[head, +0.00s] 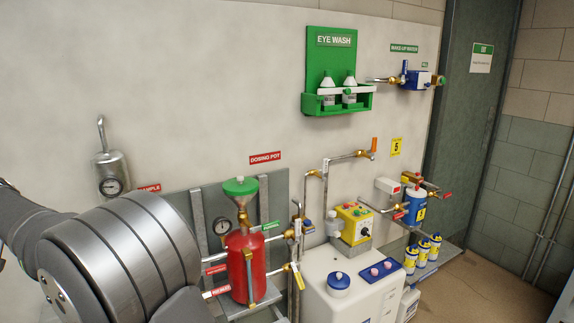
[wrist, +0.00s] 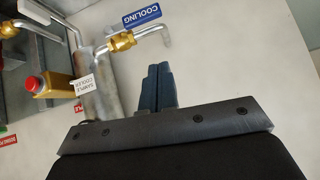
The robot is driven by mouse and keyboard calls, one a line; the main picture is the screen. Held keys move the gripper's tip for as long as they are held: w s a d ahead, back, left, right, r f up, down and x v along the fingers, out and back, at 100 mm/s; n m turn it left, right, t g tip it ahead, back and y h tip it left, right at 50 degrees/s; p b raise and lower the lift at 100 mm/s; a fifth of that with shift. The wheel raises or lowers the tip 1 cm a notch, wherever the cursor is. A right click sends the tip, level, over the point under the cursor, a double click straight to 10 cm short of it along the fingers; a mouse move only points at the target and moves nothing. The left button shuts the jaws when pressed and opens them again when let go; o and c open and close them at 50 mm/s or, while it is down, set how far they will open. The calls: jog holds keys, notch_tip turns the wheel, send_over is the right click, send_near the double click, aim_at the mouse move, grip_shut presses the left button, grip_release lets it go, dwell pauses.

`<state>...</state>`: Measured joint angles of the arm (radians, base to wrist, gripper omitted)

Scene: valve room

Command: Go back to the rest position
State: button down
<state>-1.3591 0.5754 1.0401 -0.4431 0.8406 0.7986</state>
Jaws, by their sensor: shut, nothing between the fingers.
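My gripper (wrist: 158,86) shows in the wrist view, with its two dark blue fingers shut together and nothing between them. It is in front of the pale wall panel, close to a grey cylinder (wrist: 100,98) tagged "sample cooler". I cannot tell whether it touches anything. In the head view my arm fills the lower left and the gripper is out of sight.
A brass valve (wrist: 121,41) with a bent pipe is just beyond my fingers, below a blue "COOLING" label (wrist: 142,15). A red dosing pot (head: 240,265) stands right of my arm. A green eye wash station (head: 331,70) hangs higher up.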

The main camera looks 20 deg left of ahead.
jog(key=w+a+f, duration=0.3)
jog(key=f, duration=0.5)
jog(key=shift+w+a+f, duration=0.15)
jog(key=shift+w+f, duration=0.05)
jog(key=shift+f, duration=0.15)
jog(key=w+a+r+v, duration=0.1)
jog(key=a+r+v, duration=0.1)
jog(key=v, duration=1.1)
jog(key=s+d+f+x, duration=0.1)
jog(key=d+f+x, duration=0.1)
jog(key=x, duration=1.1)
jog(key=shift+w+d+r+m+g+y, duration=0.75)
jog(key=shift+r+y, duration=0.1)
jog(key=shift+y, duration=0.15)
jog(key=shift+w+d+r+m+g+y, duration=0.65)
jog(key=shift+w+d+r+g+y, duration=0.15)
jog(key=shift+y, duration=0.2)
